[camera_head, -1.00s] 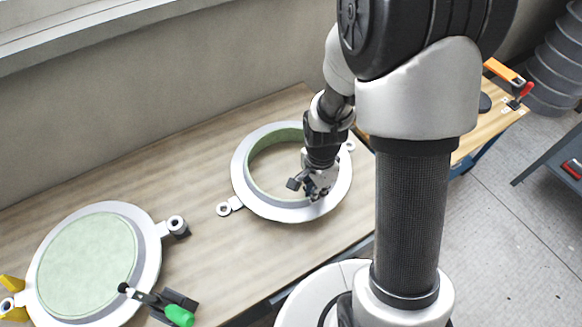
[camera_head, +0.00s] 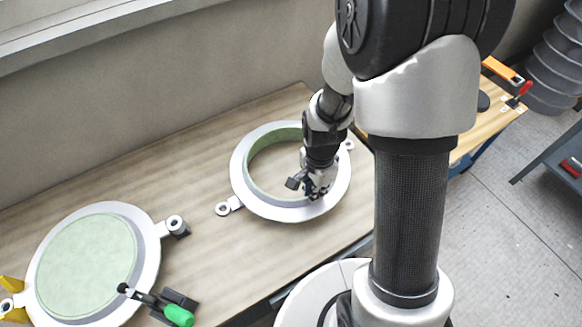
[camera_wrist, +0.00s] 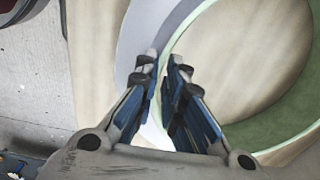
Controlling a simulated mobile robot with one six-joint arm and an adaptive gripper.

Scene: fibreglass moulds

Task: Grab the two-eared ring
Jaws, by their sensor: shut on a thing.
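The two-eared ring (camera_head: 240,180) lies on the wooden table, a white and grey ring with a pale green inner wall. One ear (camera_head: 223,209) sticks out at its left and the other (camera_head: 349,146) at its upper right. My gripper (camera_head: 316,192) is at the ring's near right side. In the wrist view my gripper's fingers (camera_wrist: 163,68) straddle the ring's wall, whose green inner face (camera_wrist: 240,130) shows to the right. The fingers are shut on the wall, with a narrow gap between them; the exact contact is partly hidden by the fingers.
At the left lies a round mould (camera_head: 152,250) with a pale green disc (camera_head: 88,252) and ears. A green-handled clamp (camera_head: 180,315) stands at its near edge, and a yellow part (camera_head: 10,284) at the far left. Bare table (camera_head: 205,250) lies between mould and ring. A wall runs behind.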

